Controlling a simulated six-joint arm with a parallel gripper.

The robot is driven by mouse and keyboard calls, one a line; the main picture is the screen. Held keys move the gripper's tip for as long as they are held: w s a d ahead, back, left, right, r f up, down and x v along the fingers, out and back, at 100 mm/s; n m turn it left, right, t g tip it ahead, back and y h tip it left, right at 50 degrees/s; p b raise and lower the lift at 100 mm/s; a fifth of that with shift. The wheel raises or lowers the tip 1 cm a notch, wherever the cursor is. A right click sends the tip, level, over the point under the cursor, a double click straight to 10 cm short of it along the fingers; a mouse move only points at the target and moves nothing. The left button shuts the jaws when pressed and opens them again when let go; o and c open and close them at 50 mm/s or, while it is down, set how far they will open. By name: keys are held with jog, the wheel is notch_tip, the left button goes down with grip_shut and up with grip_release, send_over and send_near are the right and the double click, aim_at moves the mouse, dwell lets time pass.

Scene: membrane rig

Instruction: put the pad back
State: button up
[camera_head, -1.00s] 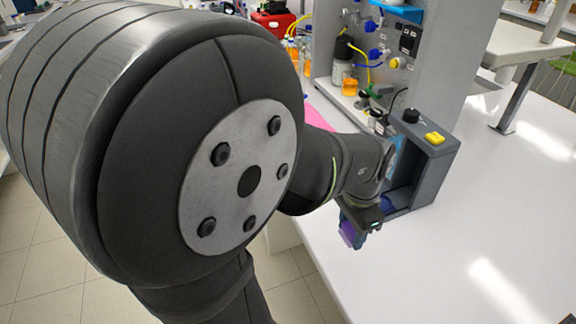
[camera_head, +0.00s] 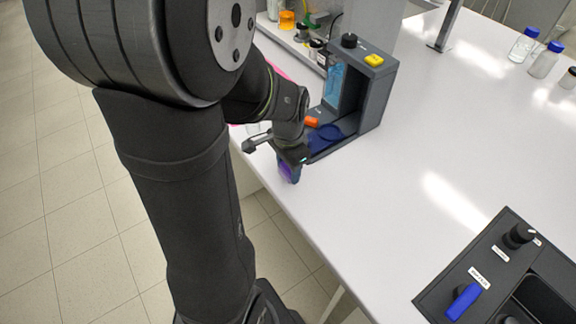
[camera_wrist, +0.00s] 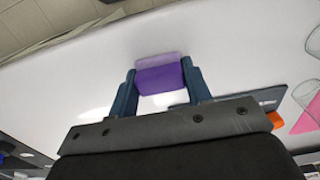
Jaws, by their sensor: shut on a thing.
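A purple pad (camera_wrist: 160,76) sits between the two blue fingers of my gripper (camera_wrist: 160,88) in the wrist view. My gripper is shut on it, with a finger on each side. In the head view my gripper (camera_head: 291,168) is low at the front edge of the white bench, and the pad (camera_head: 287,172) shows as a small purple patch at its tip. The gripper is just in front of the open side of a dark grey box-shaped device (camera_head: 372,101). Which place the pad belongs to cannot be told.
A black panel (camera_head: 440,296) with a blue lever lies at lower right. Bottles stand at upper right. The bench between is clear.

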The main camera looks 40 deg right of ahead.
jog(key=shift+f, duration=0.2)
jog(key=o, duration=1)
jog(key=shift+o, duration=0.2)
jog(key=shift+r, duration=0.1)
notch_tip(320, 180, up, 12)
jog(key=shift+r, duration=0.15)
jog(key=shift+f, duration=4.75)
